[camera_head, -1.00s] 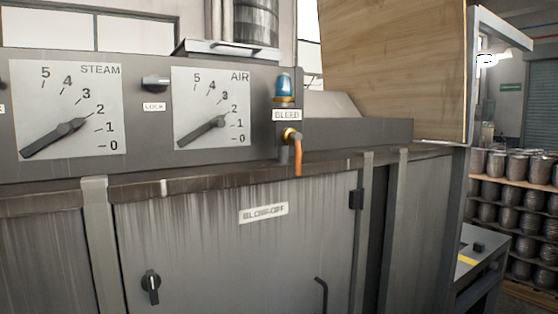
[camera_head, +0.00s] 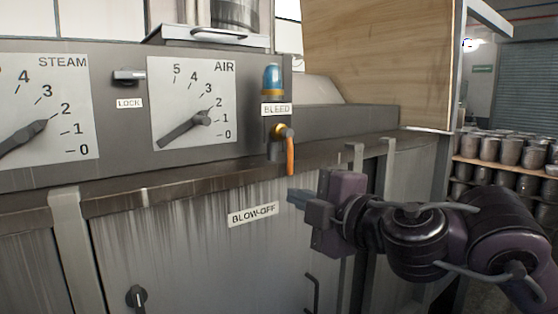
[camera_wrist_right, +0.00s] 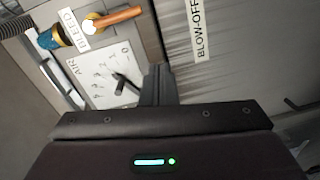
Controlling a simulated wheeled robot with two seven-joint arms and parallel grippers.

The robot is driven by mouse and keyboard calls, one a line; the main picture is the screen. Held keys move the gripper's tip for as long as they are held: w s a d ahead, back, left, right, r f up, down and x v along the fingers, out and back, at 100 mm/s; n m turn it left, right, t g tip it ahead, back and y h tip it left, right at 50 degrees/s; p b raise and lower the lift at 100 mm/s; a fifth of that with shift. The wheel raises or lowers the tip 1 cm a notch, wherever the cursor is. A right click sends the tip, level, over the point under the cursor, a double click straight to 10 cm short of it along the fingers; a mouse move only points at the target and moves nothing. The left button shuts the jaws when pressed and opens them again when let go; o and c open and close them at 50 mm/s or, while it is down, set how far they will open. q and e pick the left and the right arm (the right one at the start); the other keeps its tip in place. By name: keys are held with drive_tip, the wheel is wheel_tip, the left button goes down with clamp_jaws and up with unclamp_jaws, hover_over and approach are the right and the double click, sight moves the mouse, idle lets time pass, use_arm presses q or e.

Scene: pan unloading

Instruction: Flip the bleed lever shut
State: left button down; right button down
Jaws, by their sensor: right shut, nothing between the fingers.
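The bleed lever (camera_head: 290,156) is an orange handle on a brass valve, hanging almost straight down below the BLEED label (camera_head: 276,109). A blue lamp (camera_head: 272,78) sits above the label. My right gripper (camera_head: 290,197) is shut and empty, a little below the lever and apart from it, in front of the BLOW-OFF door. In the right wrist view the orange lever (camera_wrist_right: 118,17) shows at the top, beyond the shut fingers (camera_wrist_right: 158,70). My left gripper is not in view.
The AIR dial (camera_head: 195,100) and STEAM dial (camera_head: 45,110) are on the panel left of the valve, with a LOCK knob (camera_head: 128,77) between them. A ledge (camera_head: 190,184) runs below the panel. Metal cans (camera_head: 500,150) fill racks at the right.

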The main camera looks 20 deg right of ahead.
sight(289, 167)
drive_tip(key=shift+n+t+h, duration=0.3)
drive_tip(key=shift+n+t, duration=0.3)
drive_tip(key=shift+n, duration=0.1)
drive_tip(key=s+r, duration=0.3)
drive_tip(key=shift+s+d, duration=0.15)
drive_tip(key=w+p, duration=0.3)
drive_tip(key=w, duration=0.8)
drive_tip(key=shift+w+d, duration=0.1)
drive_tip(key=shift+w, duration=0.15)
drive_tip(key=shift+d, duration=0.35)
drive_tip(key=shift+w+a+f, duration=0.1)
drive_tip(key=shift+w+a, duration=0.05)
drive_tip(key=shift+a, duration=0.05)
